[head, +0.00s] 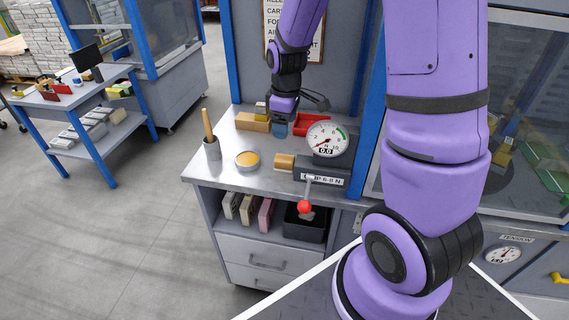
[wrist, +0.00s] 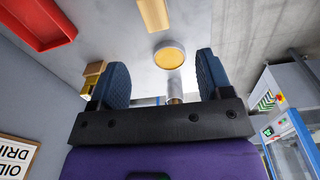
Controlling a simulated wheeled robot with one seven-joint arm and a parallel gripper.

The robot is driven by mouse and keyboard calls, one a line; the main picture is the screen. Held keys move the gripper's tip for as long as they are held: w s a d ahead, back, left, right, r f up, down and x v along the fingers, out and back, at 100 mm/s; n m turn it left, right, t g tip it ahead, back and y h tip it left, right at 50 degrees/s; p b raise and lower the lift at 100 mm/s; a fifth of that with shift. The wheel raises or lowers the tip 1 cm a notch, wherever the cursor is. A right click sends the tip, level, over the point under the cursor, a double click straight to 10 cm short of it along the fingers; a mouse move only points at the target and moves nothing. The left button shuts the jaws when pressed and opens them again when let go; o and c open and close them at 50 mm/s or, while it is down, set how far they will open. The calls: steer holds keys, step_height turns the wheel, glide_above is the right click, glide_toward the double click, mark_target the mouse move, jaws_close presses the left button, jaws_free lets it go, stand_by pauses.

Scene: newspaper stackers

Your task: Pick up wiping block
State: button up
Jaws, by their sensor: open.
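My gripper (head: 279,128) is over the back of the metal counter in the head view. In the wrist view my gripper (wrist: 160,82) has its two blue fingers wide apart, with nothing between them held. A tan block (head: 252,122) with a small yellow piece (head: 261,108) lies left of my gripper near the back wall. It also shows in the wrist view (wrist: 92,76), partly behind the left finger. A second tan block (head: 284,162) is at the left end of the gauge device, also in the wrist view (wrist: 154,14). I cannot tell which is the wiping block.
A round tin (head: 247,159) with yellow contents and a cup (head: 212,148) holding a wooden handle stand at the counter's left. A dial gauge device (head: 327,140) stands at the right, with a red tray (head: 312,121) behind. The counter (head: 231,183) is clear at front left.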

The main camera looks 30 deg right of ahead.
steer(key=n, duration=0.1)
glide_above(284, 158)
steer(key=shift+g, duration=0.3)
step_height(284, 158, down, 5)
steer(key=shift+s+d+r, duration=0.1)
steer(key=shift+d+r, duration=0.05)
steer(key=shift+f, duration=5.4)
steer(key=c, duration=1)
steer(key=shift+r, duration=0.15)
step_height(284, 158, up, 18)
